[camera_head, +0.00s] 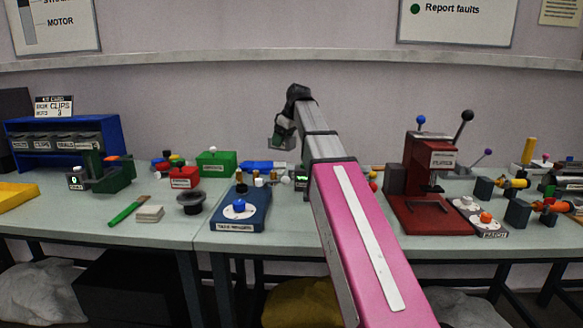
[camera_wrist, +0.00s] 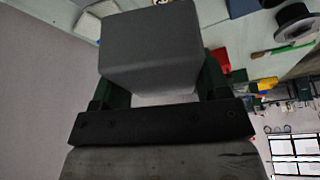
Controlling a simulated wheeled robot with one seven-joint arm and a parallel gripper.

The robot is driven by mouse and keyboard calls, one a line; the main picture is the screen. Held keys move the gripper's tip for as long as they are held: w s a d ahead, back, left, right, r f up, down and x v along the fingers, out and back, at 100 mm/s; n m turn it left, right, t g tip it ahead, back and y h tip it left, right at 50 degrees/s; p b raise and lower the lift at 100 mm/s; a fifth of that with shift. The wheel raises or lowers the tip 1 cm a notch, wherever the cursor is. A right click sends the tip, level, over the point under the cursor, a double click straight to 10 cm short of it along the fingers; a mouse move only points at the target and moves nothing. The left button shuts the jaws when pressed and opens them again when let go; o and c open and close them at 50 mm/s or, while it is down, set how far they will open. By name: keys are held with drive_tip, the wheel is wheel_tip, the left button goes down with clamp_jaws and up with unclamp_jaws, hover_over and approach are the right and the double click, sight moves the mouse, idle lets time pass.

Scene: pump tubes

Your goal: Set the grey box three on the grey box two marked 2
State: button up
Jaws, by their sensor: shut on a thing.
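My gripper (camera_head: 284,138) is raised above the back of the bench, near the wall, in the head view. In the wrist view its two green fingers (camera_wrist: 156,82) are shut on a plain grey box (camera_wrist: 150,45), one finger on each side. The held box is clear of the bench; in the head view it is small and partly covered by the gripper. No number can be read on its visible faces. I cannot make out a grey box marked 2 in either view; my pink arm hides part of the bench.
A blue base with a blue knob (camera_head: 240,216) stands at the front, with a black funnel-like piece (camera_head: 190,201) to its left. Red (camera_head: 184,178) and green (camera_head: 217,163) boxes stand behind. A red press (camera_head: 428,195) stands right of my arm.

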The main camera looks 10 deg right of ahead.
drive_tip(key=w+d+f, duration=0.4)
drive_tip(key=w+d, duration=0.1)
drive_tip(key=w+d+f, duration=0.2)
drive_tip(key=w, duration=0.1)
drive_tip(key=shift+w+d+f, duration=0.15)
drive_tip(key=shift+d+f, duration=0.2)
drive_tip(key=shift+d, duration=0.05)
drive_tip(key=shift+f, duration=2.1)
drive_tip(key=o, duration=1)
drive_tip(key=shift+f, duration=0.1)
drive_tip(key=v, duration=1.2)
drive_tip(key=shift+d, duration=0.1)
